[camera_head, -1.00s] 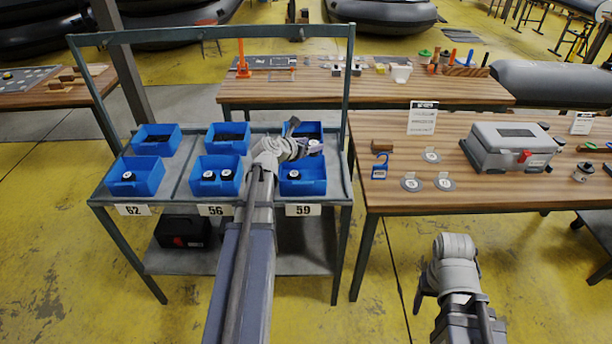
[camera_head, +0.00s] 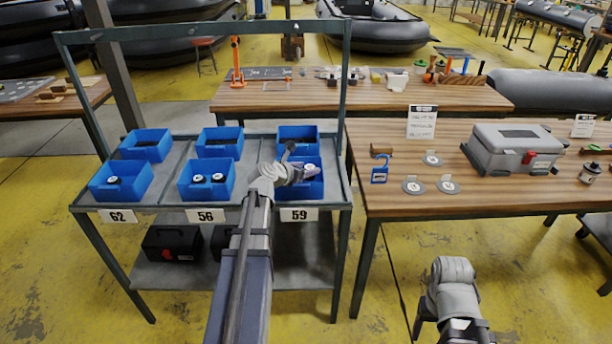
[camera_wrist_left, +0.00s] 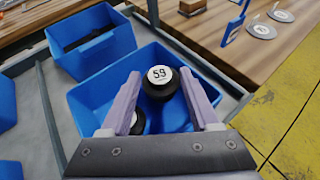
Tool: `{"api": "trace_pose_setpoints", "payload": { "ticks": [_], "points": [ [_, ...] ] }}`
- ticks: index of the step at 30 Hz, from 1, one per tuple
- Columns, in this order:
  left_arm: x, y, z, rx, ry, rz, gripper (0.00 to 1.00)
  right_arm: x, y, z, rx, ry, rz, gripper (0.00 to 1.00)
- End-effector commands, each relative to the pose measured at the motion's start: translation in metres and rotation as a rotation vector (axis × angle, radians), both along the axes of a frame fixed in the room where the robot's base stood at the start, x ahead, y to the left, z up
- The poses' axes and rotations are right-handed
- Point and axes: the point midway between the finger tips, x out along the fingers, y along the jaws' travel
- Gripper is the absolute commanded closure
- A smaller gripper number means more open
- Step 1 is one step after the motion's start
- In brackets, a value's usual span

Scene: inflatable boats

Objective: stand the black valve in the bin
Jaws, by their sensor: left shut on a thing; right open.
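A black valve (camera_wrist_left: 160,86) with a white "59" cap is between the two pale fingers of my left gripper (camera_wrist_left: 163,98), which is shut on it. The cap faces the wrist camera. The valve is over or inside the front blue bin (camera_wrist_left: 88,98) above the 59 label; its base is hidden, so I cannot tell whether it touches the floor. A second black valve (camera_wrist_left: 138,122) is in that bin, partly behind a finger. In the head view my left gripper (camera_head: 304,172) covers much of the bin (camera_head: 313,188). My right gripper (camera_head: 440,318) is open, away from the rack.
Front bins 56 (camera_head: 187,192) and 62 (camera_head: 103,192) hold black valves. Several blue bins form the back row, including one behind 59 (camera_head: 297,133). The rack's upright post stands at right, beside a wooden table (camera_head: 400,205) with a grey case (camera_head: 510,150).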

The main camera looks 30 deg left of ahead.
Motion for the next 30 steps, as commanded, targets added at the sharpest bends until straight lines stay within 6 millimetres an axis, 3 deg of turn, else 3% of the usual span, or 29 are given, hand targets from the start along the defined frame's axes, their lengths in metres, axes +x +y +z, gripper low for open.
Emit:
{"api": "trace_pose_setpoints", "payload": {
  "ticks": [23,24,27,30],
  "points": [
    [0.0,0.0,-0.013,0.0,0.0,0.0,0.93,0.0,0.0,-0.013,0.0,0.0,0.0,0.33],
    [0.0,0.0,-0.013,0.0,0.0,0.0,0.37,0.0,0.0,-0.013,0.0,0.0,0.0,0.33],
    [0.0,0.0,-0.013,0.0,0.0,0.0,0.26,0.0,0.0,-0.013,0.0,0.0,0.0,0.33],
    [0.0,0.0,-0.013,0.0,0.0,0.0,0.25,0.0,0.0,-0.013,0.0,0.0,0.0,0.33]
  ]
}}
